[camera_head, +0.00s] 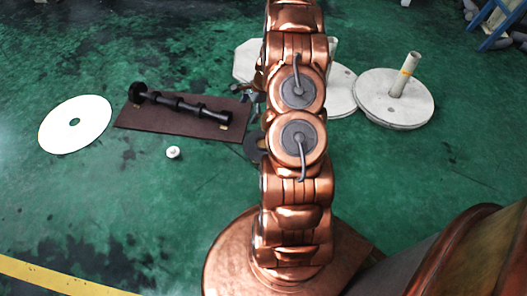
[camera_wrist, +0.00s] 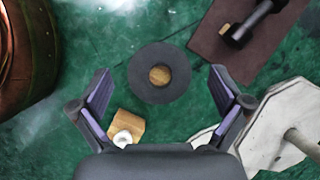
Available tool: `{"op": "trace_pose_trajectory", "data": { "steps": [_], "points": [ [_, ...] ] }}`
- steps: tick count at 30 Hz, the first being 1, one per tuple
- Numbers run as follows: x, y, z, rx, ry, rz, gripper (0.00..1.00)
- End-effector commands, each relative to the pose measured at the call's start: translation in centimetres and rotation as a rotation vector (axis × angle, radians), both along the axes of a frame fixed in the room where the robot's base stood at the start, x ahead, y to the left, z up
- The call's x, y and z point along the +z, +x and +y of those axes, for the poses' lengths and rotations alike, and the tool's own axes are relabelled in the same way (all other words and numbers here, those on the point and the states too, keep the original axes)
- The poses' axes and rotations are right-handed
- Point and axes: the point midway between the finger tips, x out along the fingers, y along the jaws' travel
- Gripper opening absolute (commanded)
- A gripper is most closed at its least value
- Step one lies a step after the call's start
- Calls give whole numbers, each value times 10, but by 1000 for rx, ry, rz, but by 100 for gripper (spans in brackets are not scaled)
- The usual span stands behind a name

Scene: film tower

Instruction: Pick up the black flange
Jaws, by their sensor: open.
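The black flange (camera_wrist: 140,76) is a flat dark ring with a round wood-coloured piece showing in its centre. In the wrist view it lies ahead of my gripper (camera_wrist: 161,78), about midway between the two fingers. The fingers are spread wide apart, with nothing between them that they touch. In the head view only an edge of a dark ring (camera_head: 252,147) shows left of my arm; the arm hides the rest. The gap in height between the fingertips and the flange is hard to tell.
A brown board (camera_head: 135,119) bears a black stepped rod (camera_head: 185,105). A white disc (camera_head: 57,128) and a small white cap (camera_head: 173,152) lie nearby. A wooden block (camera_wrist: 131,122) is near the left finger. White round bases (camera_head: 372,109) stand at right. Green floor is open in front.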

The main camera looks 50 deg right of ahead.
Motion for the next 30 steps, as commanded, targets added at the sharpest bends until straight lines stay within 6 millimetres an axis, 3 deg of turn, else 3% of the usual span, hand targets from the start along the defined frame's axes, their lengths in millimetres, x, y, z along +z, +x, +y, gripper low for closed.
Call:
{"op": "trace_pose_trajectory", "data": {
  "steps": [1, 3, 6, 10, 16, 30],
  "points": [
    [-37, -6, -13, -55, 12, 12, 100],
    [-70, -11, -30, -135, 21, 21, 100],
    [-113, -19, -53, -239, 30, 33, 100],
    [-156, -32, -73, -344, 44, 49, 100],
    [-185, -41, -89, -424, 52, 57, 100],
    [-219, -32, -83, -432, 52, 58, 100]
  ]
}}
